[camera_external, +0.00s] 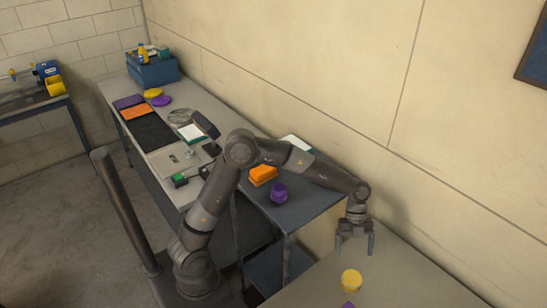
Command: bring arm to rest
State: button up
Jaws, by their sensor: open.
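My gripper (355,240) hangs at the end of my arm, pointing down over the near right table (420,280). Its two fingers are apart, with nothing between them. A yellow round object (351,280) stands on that table, just in front of the gripper and apart from it. My arm is bent at the elbow and reaches to the right past the blue-grey stand.
A purple object (278,193) and an orange block (263,175) sit on the blue-grey stand (310,208) under my forearm. A long bench (155,125) along the wall holds cloths, pads and a blue bin (153,70). A purple piece (348,305) shows at the bottom edge.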

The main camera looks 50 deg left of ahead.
jog(key=shift+a+r, duration=0.15)
jog(key=shift+r, duration=0.15)
dwell(0.4)
